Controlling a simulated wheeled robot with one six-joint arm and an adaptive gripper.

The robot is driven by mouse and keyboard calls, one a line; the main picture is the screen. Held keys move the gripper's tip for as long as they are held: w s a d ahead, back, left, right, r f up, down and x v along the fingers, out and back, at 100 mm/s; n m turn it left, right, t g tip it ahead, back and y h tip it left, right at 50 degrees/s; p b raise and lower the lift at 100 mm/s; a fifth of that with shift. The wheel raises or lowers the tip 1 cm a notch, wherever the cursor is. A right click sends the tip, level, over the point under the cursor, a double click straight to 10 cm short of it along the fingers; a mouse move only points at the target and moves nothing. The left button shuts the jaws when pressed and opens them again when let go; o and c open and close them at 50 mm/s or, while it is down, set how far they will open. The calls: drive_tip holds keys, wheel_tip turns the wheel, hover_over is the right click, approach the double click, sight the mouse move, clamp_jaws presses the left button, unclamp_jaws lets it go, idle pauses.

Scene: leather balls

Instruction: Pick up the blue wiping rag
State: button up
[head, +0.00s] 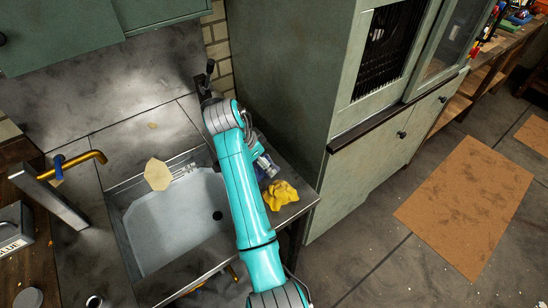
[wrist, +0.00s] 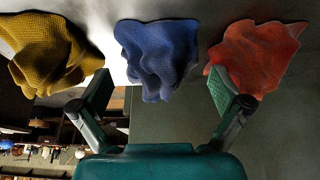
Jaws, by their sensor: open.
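The blue rag (wrist: 158,58) is a crumpled, textured cloth in the middle of the wrist view, between two other rags. My gripper (wrist: 160,82) is open, with one finger to each side of the blue rag in the picture. Nothing is held, and I cannot tell how far the rag is from the fingertips. In the head view my teal arm reaches over the right side of the sink counter. It hides most of the blue rag and much of my gripper there.
A yellow rag (wrist: 50,52) lies to the left and an orange-red rag (wrist: 256,55) to the right, both close to the fingers. The yellow rag also shows on the counter in the head view (head: 281,194). The sink (head: 165,235) is left; a green cabinet (head: 375,150) stands right.

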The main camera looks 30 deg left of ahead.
drive_tip(key=shift+f, duration=0.2)
drive_tip(key=c, duration=1.3)
drive_tip(key=shift+w, duration=0.1)
